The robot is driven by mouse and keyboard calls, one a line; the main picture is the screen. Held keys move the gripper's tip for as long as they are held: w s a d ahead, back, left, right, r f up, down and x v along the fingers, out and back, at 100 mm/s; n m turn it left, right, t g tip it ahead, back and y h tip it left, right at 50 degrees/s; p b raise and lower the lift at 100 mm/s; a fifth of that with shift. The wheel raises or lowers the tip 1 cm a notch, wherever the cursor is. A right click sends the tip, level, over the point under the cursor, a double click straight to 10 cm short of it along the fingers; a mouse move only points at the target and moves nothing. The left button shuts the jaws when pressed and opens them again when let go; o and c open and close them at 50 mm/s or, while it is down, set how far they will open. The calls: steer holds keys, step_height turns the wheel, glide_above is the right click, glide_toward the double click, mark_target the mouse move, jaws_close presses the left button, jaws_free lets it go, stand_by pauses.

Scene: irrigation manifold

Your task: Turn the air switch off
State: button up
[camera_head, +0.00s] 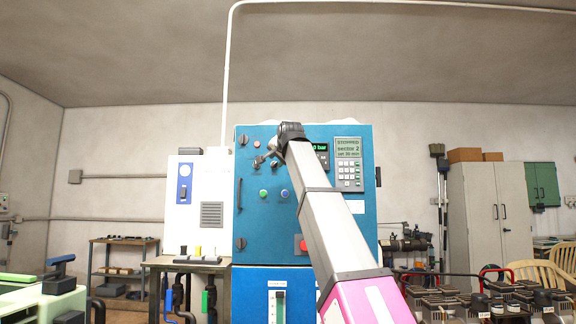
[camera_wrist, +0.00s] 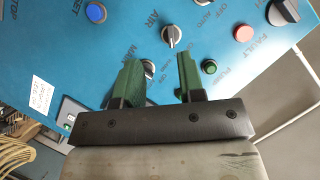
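A grey rotary switch (camera_wrist: 172,37) with a pale pointer line is on the blue panel in the wrist view. The lettering AIR is printed just up and left of it. The pointer line runs roughly up and down in this tilted view; I cannot tell which mark it is at. My gripper (camera_wrist: 157,60) is open, its two green fingers apart and empty. The switch lies just beyond the fingertips, closer to the right finger, and no contact shows. In the head view my gripper (camera_head: 268,156) is at the cabinet's upper front, and my arm hides part of the panel.
The blue cabinet (camera_head: 262,222) also bears a red light (camera_wrist: 243,34), a green light (camera_wrist: 209,67), a blue button (camera_wrist: 95,13) and another dark rotary switch (camera_wrist: 283,12) close by. A keypad display (camera_head: 348,165) is to the right. A small workbench (camera_head: 187,262) stands left.

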mark_target(274, 164)
steer(key=w, duration=0.3)
steer(key=w+a, duration=0.1)
steer(key=w, duration=0.5)
steer(key=shift+w+a+f, duration=0.2)
steer(key=shift+a, duration=0.1)
jaws_close()
